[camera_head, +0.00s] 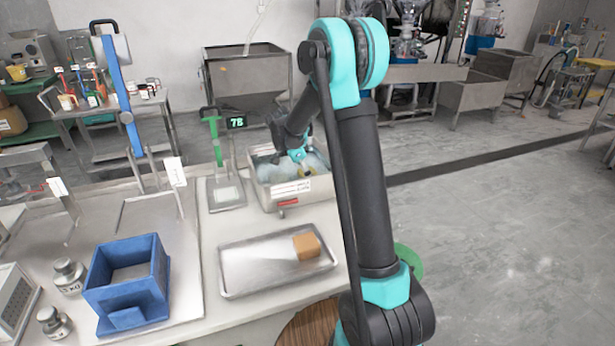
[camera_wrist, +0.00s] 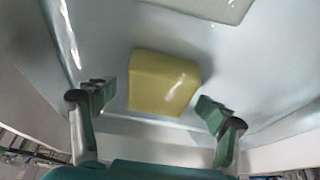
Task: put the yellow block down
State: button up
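The yellow block (camera_wrist: 163,82) lies inside a metal bin (camera_head: 262,196), on a pale grey surface. In the wrist view it sits just beyond and between the fingertips of my gripper (camera_wrist: 152,98). The fingers are spread, with a visible gap between the left finger and the block; the right fingertip is close to the block's lower right corner, and I cannot tell whether it touches. My gripper partly hides the bin's contents.
A metal tray (camera_head: 245,272) with an orange-brown block (camera_head: 306,246) lies in front of the bin. A blue box (camera_head: 125,290) and steel weights (camera_head: 68,275) are at the left. The bin walls surround my gripper.

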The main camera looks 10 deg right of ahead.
jog(key=v, duration=1.2)
jog(key=shift+r, duration=0.2)
jog(key=shift+s+d, duration=0.1)
